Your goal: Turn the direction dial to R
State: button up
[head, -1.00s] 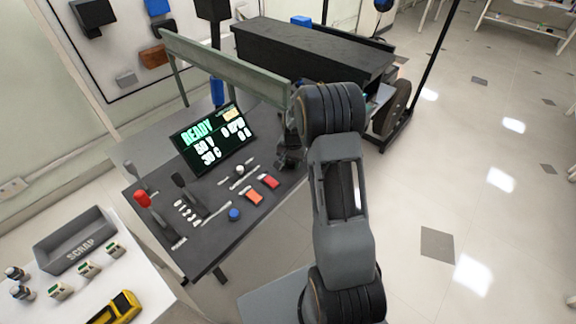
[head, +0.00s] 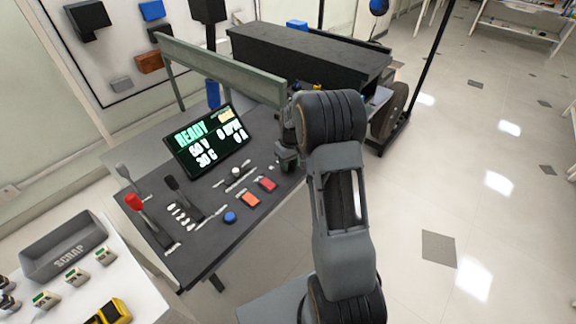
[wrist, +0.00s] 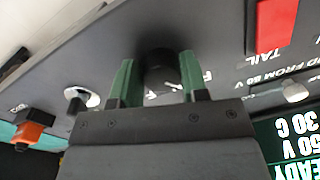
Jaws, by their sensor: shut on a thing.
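The direction dial (wrist: 160,66) is a black round knob on the dark panel, in the upper middle of the wrist view. My gripper (wrist: 154,78) has its two green fingers on either side of the dial, closed on it. White lettering around the dial is partly covered by the fingers; an F-like letter shows just right of it, and I cannot read the dial's pointer. In the head view my gripper (head: 288,156) is down at the panel's right end, and the dial is hidden there by the gripper and arm.
The console panel (head: 205,245) holds a lit READY screen (head: 212,138), levers, a blue button (head: 230,217), and orange (head: 250,199) and red (head: 267,184) switches left of my gripper. A red switch marked TAIL (wrist: 275,28) is near the dial. A black box (head: 310,62) stands behind.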

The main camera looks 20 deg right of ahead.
aim_at(291, 162)
jog(key=shift+w+n, duration=0.15)
jog(key=shift+n, duration=0.65)
jog(key=shift+r, duration=0.1)
jog(key=o, duration=0.7)
jog(key=shift+a, duration=0.15)
jog(key=shift+o, duration=1.1)
notch_tip(291, 162, up, 14)
jog(key=shift+d+f, duration=0.2)
jog(key=shift+d, duration=0.25)
jog(key=shift+w, duration=0.1)
